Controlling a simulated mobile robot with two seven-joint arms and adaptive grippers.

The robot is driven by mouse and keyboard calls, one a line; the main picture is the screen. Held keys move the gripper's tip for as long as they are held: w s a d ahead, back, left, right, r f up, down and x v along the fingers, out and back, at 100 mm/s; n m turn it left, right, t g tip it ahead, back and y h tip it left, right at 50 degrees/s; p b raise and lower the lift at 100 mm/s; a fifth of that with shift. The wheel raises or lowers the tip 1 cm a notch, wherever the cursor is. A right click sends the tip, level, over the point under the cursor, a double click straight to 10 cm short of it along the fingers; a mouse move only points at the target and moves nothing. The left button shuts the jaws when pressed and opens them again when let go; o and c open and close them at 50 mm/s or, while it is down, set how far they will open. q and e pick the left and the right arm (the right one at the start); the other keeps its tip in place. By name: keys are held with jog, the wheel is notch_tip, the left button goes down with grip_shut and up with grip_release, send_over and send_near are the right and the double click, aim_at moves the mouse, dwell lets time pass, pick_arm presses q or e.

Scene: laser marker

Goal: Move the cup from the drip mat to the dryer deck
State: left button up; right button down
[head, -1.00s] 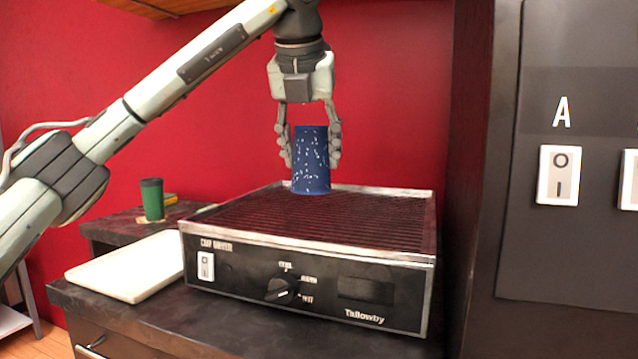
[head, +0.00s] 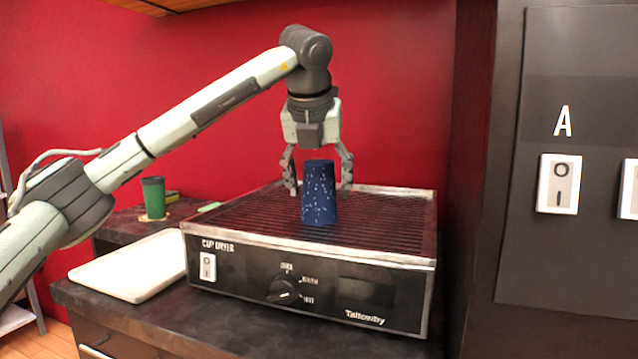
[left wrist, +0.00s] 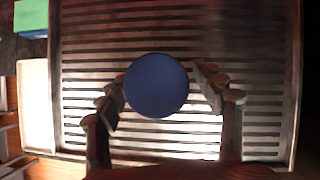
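The dark blue speckled cup (head: 319,196) stands upright in position but mouth down, its wider end on the dark ribbed deck of the cup dryer (head: 395,215). In the left wrist view the cup's closed round end (left wrist: 156,85) faces me above the slats (left wrist: 255,60). My left gripper (head: 320,187) is above and around the cup, fingers spread on both sides with gaps showing. It also shows open in the left wrist view (left wrist: 160,92). A pale, empty, flat mat or tray (head: 130,266) lies left of the dryer. My right gripper is not in view.
A green cup (head: 153,198) stands on a small tan piece on the back left counter. The dryer's front has a switch (head: 208,267) and a knob (head: 283,291). A dark panel (head: 590,240) rises at right; a red wall is behind.

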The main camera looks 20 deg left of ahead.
pick_arm(q)
jog(key=shift+s+r, duration=0.2)
jog(key=shift+r, duration=0.3)
jog(key=a+v, duration=0.1)
jog(key=v, duration=1)
jog(key=shift+d, duration=0.5)
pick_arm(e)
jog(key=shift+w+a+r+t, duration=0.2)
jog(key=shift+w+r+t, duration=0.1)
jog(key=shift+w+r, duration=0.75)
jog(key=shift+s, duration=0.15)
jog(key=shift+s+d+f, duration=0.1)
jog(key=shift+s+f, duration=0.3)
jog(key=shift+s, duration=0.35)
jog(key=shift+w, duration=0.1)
